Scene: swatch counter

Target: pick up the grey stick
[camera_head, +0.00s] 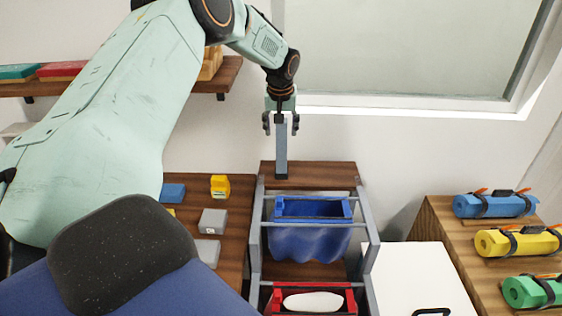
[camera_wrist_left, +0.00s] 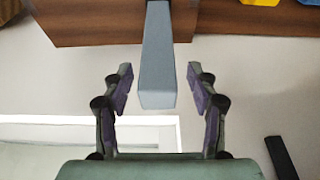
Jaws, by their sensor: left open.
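The grey stick (camera_head: 281,148) stands upright on the wooden top at the back of the rack in the head view. In the left wrist view the grey stick (camera_wrist_left: 157,60) reaches in from the top, its near end in front of the fingers. My left gripper (camera_head: 281,122) is at the stick's upper end, pointing down. In the wrist view the fingers of my left gripper (camera_wrist_left: 160,90) are apart, one on each side of the stick's end, with gaps on both sides. My right gripper does not show.
A grey-framed rack (camera_head: 255,235) holds a blue bin (camera_head: 310,240) and a red bin (camera_head: 350,300). A table at left bears grey blocks (camera_head: 213,221), a blue block (camera_head: 173,192) and a yellow item (camera_head: 220,185). Coloured rolls (camera_head: 495,205) lie at right. A window (camera_head: 400,50) is behind.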

